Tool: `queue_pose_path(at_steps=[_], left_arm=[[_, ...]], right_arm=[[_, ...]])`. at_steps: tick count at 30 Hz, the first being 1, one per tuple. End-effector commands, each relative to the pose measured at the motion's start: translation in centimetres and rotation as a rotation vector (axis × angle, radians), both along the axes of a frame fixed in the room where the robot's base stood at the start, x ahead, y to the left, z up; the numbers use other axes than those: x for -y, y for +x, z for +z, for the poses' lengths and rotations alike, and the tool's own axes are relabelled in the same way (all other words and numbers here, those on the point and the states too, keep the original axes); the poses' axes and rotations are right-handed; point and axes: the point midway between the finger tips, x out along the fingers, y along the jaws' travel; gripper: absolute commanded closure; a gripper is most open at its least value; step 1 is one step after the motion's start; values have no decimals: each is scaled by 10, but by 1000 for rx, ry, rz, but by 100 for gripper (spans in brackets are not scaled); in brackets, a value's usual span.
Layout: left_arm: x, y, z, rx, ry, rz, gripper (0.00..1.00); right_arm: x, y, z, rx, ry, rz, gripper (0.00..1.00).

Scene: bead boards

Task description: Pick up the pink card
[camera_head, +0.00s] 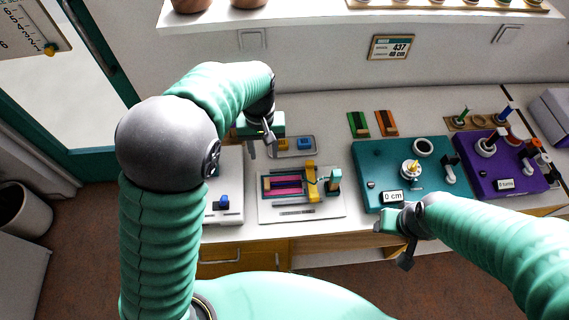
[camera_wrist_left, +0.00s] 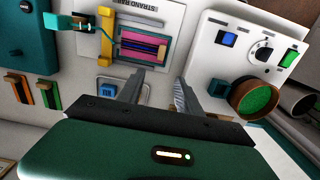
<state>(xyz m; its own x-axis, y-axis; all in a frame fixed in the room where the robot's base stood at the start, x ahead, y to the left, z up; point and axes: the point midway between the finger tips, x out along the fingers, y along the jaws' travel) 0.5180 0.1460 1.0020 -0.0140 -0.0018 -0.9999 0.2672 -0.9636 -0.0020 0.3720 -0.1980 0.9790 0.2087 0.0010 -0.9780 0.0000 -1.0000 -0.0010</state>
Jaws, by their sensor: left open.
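The pink card (camera_head: 283,191) lies in a dark-edged frame on a white board (camera_head: 330,210) at the middle of the counter, with a darker strip across it. In the left wrist view the pink card (camera_wrist_left: 138,55) shows beyond the fingertips, upper middle. My left gripper (camera_head: 260,142) is open and empty, behind and a little left of the card in the head view. Its two fingers (camera_wrist_left: 158,82) are spread apart in the wrist view. My right gripper (camera_head: 401,240) is at the counter's front edge, and its finger gap is not clear.
A yellow upright piece (camera_head: 312,183) and a teal block (camera_head: 334,181) stand right of the card. A grey tray (camera_head: 303,153) holds yellow and blue blocks. A teal board (camera_head: 375,165) and a purple board (camera_head: 490,180) stand further right. A white switch box (camera_wrist_left: 240,60) stands beside the card's board.

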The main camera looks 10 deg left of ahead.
Motion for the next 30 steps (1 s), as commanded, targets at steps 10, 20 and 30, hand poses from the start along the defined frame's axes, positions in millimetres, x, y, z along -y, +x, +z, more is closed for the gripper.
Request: queue_pose_path(at_steps=[10,20,30], left_arm=[[4,1,-59,-13,5,10,58],[4,2,-116,-11,4,9,58],[2,-2,-165,-9,3,9,58]], right_arm=[[0,-1,0,-2,0,0,53],[0,-1,1,-1,0,0,53],[0,-1,5,-1,0,0,53]])
